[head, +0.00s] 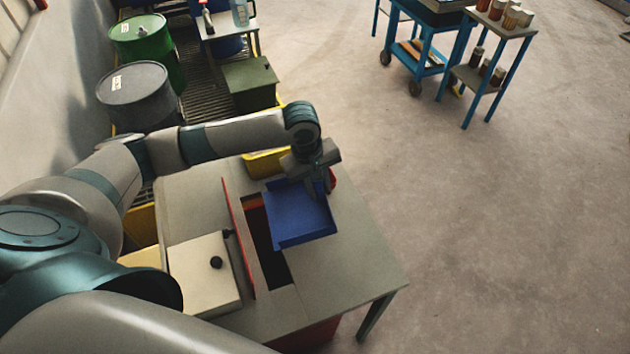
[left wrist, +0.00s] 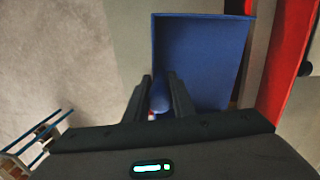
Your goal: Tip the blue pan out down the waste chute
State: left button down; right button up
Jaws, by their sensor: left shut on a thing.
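The blue pan (head: 303,217) is at the right side of the dark waste chute opening (head: 268,258) in the table, its left edge over or beside the opening. I cannot tell how far it is tilted. My left gripper (head: 319,188) is at the pan's far right end. In the left wrist view, its two fingers (left wrist: 159,82) are shut around the pan's blue handle, and the pan (left wrist: 200,60) extends beyond them. No contents can be made out in the pan. A red upright panel (head: 237,227) runs along the left side of the opening. My right gripper is not in view.
The grey table (head: 345,268) has a pale lid with a black knob (head: 205,272) on its left. A yellow container (head: 268,163) is behind the pan. Drums (head: 138,95) stand at back left; a blue cart (head: 420,55) and a small stand (head: 490,70) stand at the back.

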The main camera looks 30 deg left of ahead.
pick_arm(q)
jog(key=shift+w+d+g+y+p, duration=0.2)
jog(key=shift+d+g+y+p, duration=0.1)
jog(key=shift+p, duration=0.15)
jog(key=shift+w+d+f+g+y, duration=0.2)
jog(key=shift+w+f+g+y, duration=0.1)
jog(key=shift+f, duration=0.25)
jog(key=shift+s, duration=0.1)
